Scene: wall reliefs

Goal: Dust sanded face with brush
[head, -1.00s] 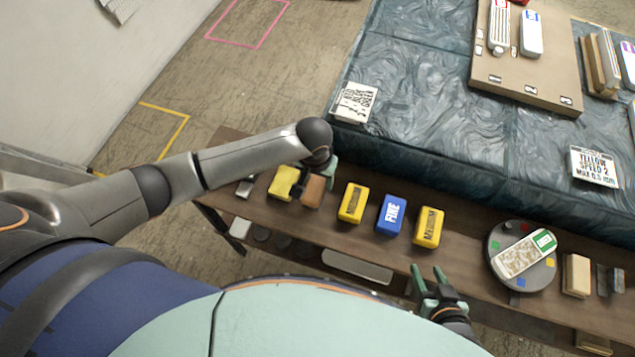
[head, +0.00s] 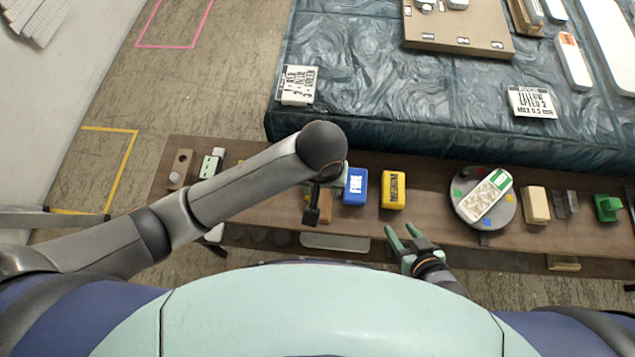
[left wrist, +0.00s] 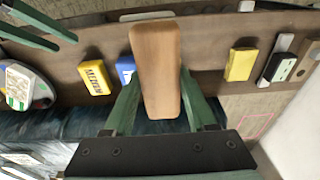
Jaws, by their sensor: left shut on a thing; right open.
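My left gripper (left wrist: 160,78) is shut on the brush (left wrist: 156,65). The brush shows as a brown, round-cornered wooden back between the fingers; no bristles can be seen. In the head view, the brush (head: 318,213) is mostly hidden under my left wrist, left of the blue block, over the bench's near part. The pale carved relief (head: 486,197) with a green end lies tilted on a grey round turntable (head: 464,208) to the right, well apart from the brush. My right gripper (head: 410,240) is open and empty by the bench's front edge, between brush and turntable.
A blue block (head: 356,186) and a yellow block (head: 393,189) stand on the brown bench (head: 430,190) between brush and turntable. A beige block (head: 536,204) and a green item (head: 607,208) stand farther right. The dark-covered table (head: 380,105) rises behind the bench.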

